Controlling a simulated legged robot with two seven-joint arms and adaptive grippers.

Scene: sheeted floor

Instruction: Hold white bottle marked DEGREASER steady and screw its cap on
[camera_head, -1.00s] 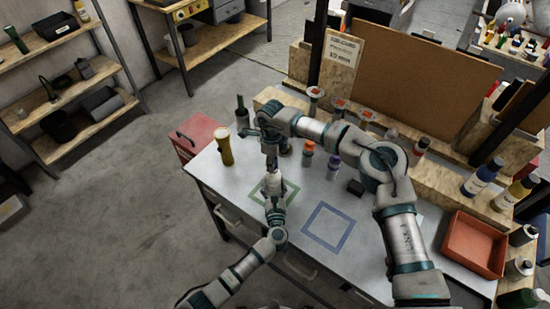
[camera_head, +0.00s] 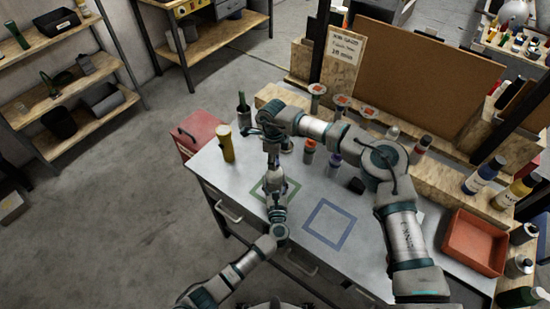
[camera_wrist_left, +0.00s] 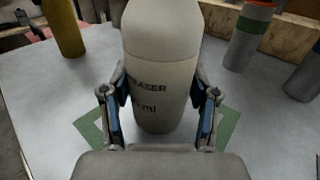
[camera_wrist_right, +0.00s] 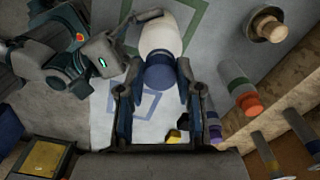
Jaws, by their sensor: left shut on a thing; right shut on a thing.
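The white bottle (camera_wrist_left: 165,80) stands upright in the left wrist view, with part of its dark lettering showing and its top cut off by the frame. My left gripper (camera_wrist_left: 162,96) is shut around its body, one finger on each side. In the right wrist view, the bottle (camera_wrist_right: 160,37) shows from above with a dark blue-grey cap (camera_wrist_right: 160,74) at its top end. My right gripper (camera_wrist_right: 158,84) is shut on the cap, in line with the bottle. Whether the thread has caught is hidden. In the head view, my right gripper (camera_head: 272,153) is directly above my left one.
The bottle stands at the green square outline (camera_head: 293,188) on the table. A blue square outline (camera_head: 329,224) lies bare to the right. A yellow bottle (camera_head: 225,144) stands at left, and an orange-capped bottle (camera_head: 308,152) stands close on the right. A red bin (camera_head: 474,243) is far right.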

